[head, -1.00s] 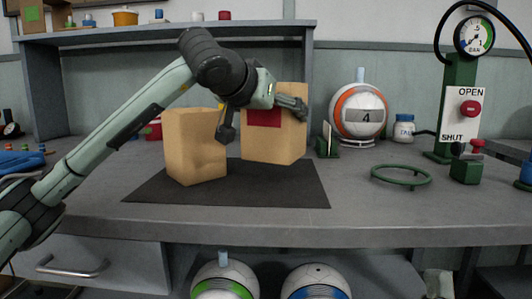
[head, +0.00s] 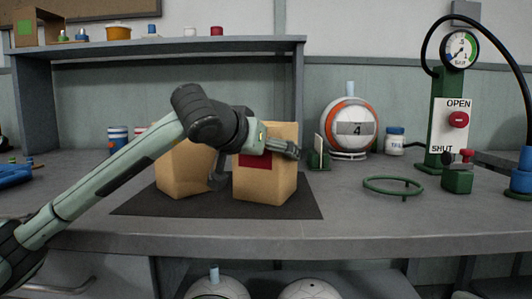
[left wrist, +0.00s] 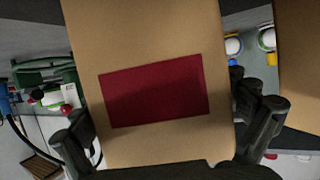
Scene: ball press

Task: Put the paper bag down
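A tan paper bag with a dark red patch (head: 264,185) stands upright over the dark mat (head: 305,208), at its right part. I cannot tell whether its base touches the mat. My left gripper (head: 251,164) has one finger on each side of this bag and is closed on it. In the left wrist view, the bag (left wrist: 160,145) fills the middle between the two fingers of the gripper (left wrist: 168,128). A second tan bag (head: 180,180) stands on the mat to the left, partly hidden by my arm. My right gripper is out of view.
A green card holder (head: 319,160) and a ball marked 4 (head: 351,126) stand behind and right of the mat. A green ring (head: 392,187) and a pressure stand (head: 447,120) are further right. A grey shelf (head: 180,47) rises behind. The bench front is clear.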

